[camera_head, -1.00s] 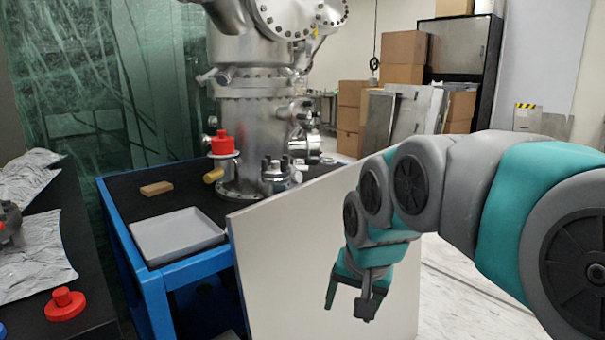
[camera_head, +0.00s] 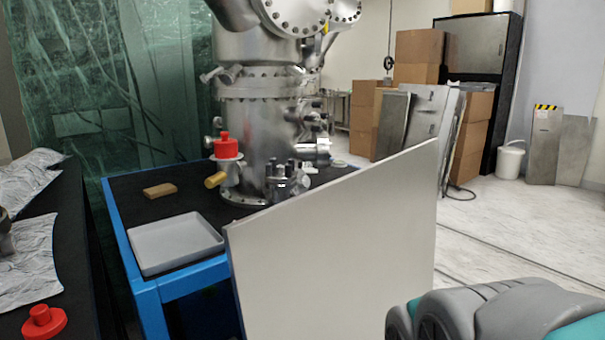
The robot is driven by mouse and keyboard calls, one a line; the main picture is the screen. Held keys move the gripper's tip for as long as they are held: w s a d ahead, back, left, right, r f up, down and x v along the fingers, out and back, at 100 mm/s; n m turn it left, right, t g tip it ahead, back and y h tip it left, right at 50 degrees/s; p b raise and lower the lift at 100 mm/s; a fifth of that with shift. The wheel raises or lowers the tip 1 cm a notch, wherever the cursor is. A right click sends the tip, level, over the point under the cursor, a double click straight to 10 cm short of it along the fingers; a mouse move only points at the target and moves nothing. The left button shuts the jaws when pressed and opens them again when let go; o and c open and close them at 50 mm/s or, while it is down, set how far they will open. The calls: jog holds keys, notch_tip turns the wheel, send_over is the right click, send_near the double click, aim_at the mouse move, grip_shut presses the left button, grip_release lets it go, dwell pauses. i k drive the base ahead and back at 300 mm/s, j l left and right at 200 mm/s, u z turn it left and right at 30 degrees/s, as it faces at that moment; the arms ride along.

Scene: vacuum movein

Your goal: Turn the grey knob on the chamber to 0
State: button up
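The chamber (camera_head: 252,110) is a tall silver metal vessel with bolted flanges, standing on the blue-framed cart (camera_head: 180,285). A red cap (camera_head: 226,147) and a yellow cylinder (camera_head: 214,180) sit low on its left side. A short bolted grey fitting (camera_head: 283,182) stands at its base. I cannot make out for sure which part is the grey knob, or any number on it. Part of my arm shows at the bottom right, well apart from the chamber. My gripper is out of view.
A large white panel (camera_head: 335,250) stands upright before the cart's right side. A grey tray (camera_head: 140,245) and tan block (camera_head: 160,190) lie on the cart. A red knob-like part (camera_head: 44,320) lies on the black table at left. Floor (camera_head: 530,235) is clear at right.

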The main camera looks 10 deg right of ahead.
aim_at(304, 182)
jog(key=i+l+z, duration=0.1)
jog(key=i+l, duration=0.5)
jog(key=i, duration=0.15)
jog(key=l+z, duration=0.2)
jog(key=i+j+u, duration=0.15)
